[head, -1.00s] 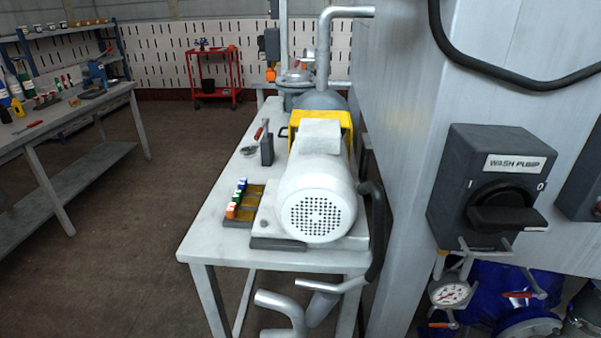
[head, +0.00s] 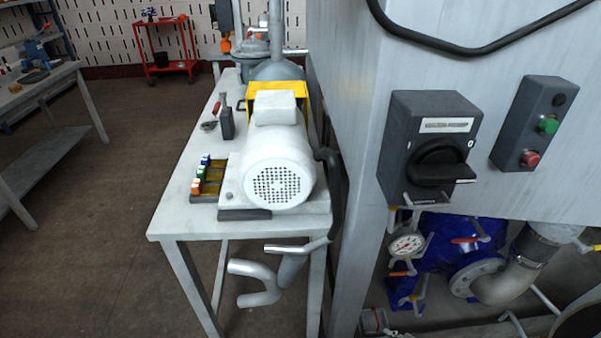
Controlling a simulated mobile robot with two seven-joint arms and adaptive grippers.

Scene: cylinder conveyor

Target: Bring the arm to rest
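Neither of my grippers shows in the head view, and no part of either arm can be made out. The task names no other object. A dark grey rotary switch box (head: 430,148) with a black knob is fixed to the grey cabinet wall at the right. Its knob handle lies about horizontal. The label above the knob is blurred now.
A white motor (head: 275,165) stands on a pale bench (head: 180,205), beside a small rack of coloured pieces (head: 205,180). A button box (head: 529,122) has green and red buttons. Blue pump parts (head: 440,250) and a gauge (head: 406,245) sit below. Floor at left is clear.

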